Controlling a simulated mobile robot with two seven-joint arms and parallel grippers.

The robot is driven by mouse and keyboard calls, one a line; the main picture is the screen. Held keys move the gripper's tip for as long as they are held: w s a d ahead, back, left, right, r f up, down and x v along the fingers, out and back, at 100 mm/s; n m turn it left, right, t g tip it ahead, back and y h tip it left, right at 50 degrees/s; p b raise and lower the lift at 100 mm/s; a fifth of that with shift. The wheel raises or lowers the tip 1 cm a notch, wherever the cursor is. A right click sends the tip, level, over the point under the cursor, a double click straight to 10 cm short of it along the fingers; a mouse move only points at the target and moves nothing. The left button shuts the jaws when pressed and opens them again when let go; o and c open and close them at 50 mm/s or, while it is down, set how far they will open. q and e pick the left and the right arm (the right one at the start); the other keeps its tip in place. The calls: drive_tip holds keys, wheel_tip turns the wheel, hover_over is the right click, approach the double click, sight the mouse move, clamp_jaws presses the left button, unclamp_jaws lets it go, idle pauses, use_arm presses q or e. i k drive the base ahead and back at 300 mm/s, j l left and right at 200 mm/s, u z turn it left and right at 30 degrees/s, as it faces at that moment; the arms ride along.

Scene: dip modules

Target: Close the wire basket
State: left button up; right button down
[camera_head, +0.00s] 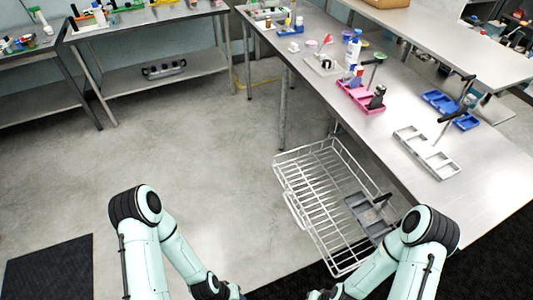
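The wire basket (312,178) is a pale metal wire drawer. It sticks out from under the steel table, low over the floor, so it stands open. Its front wire rim and handle face left, towards the open floor. A grey divided tray (362,212) lies in its near right part. My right forearm covers part of the basket's near right corner. I cannot see whether either gripper is near the basket.
The steel table (335,113) holds a pink tray (358,97), a grey tray (425,153), blue trays (439,101) and bottles. Other steel tables stand at the back. The concrete floor left of the basket is clear. A dark mat (50,268) lies at lower left.

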sight(354, 265)
drive_tip(key=i+j+z, duration=0.1)
drive_tip(key=i+j, duration=0.2)
drive_tip(key=i+j+z, duration=0.1)
drive_tip(key=i+j, duration=0.15)
drive_tip(key=j, duration=0.2)
drive_tip(key=i+j+z, duration=0.1)
drive_tip(key=i+j, duration=0.2)
drive_tip(key=j, duration=0.15)
drive_tip(key=i+j+z, duration=0.1)
drive_tip(key=i+j, duration=0.15)
drive_tip(key=j, duration=0.15)
